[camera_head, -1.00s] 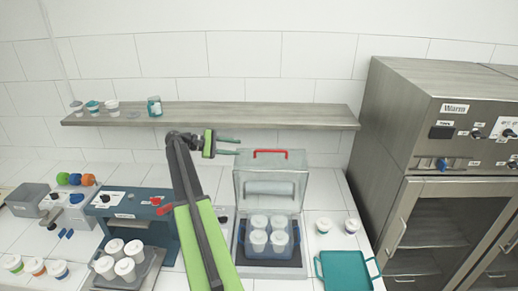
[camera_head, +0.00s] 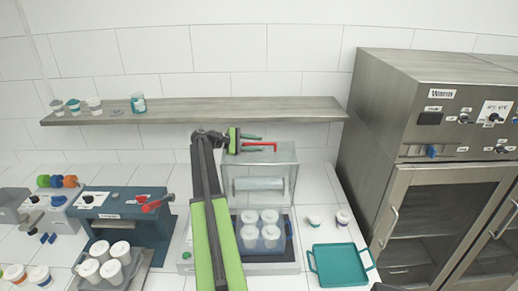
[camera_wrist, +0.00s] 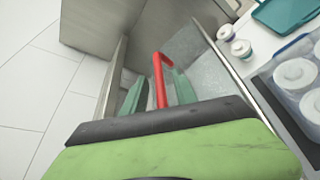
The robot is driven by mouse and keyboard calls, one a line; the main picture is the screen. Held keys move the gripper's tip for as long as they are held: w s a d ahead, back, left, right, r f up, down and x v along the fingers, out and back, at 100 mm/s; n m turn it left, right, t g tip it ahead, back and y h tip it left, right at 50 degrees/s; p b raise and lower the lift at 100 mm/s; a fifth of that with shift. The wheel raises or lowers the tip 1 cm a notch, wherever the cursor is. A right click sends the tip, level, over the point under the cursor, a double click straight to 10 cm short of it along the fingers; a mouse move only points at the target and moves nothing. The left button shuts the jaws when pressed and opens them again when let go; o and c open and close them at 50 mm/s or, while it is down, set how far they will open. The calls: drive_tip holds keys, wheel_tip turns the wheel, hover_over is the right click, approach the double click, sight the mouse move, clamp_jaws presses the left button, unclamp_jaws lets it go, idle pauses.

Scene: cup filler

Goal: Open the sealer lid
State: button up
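The sealer (camera_head: 290,268) stands on the counter with several white-lidded cups (camera_head: 258,219) in it. Its clear lid (camera_head: 281,182) stands raised, roughly upright, at the back of the sealer. A red handle (camera_head: 273,146) sits on the lid's top edge. My gripper (camera_head: 260,141) is at this handle, with its teal fingers apart. In the wrist view the red handle (camera_wrist: 158,72) runs between the two open fingers, with a gap visible on each side. I cannot tell whether either finger touches it. My arm covers part of the sealer's left side.
A wooden shelf (camera_head: 190,110) runs behind the lid, close to my gripper. A blue press (camera_head: 125,205) and a tray of cups (camera_head: 130,283) stand left. Two small cups (camera_head: 342,217) and a teal tray (camera_head: 340,264) are right, before a steel warmer (camera_head: 385,140).

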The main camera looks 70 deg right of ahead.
drive_tip(key=shift+x, duration=0.75)
clamp_jaws()
drive_tip(key=shift+a, duration=0.1)
idle(0.8)
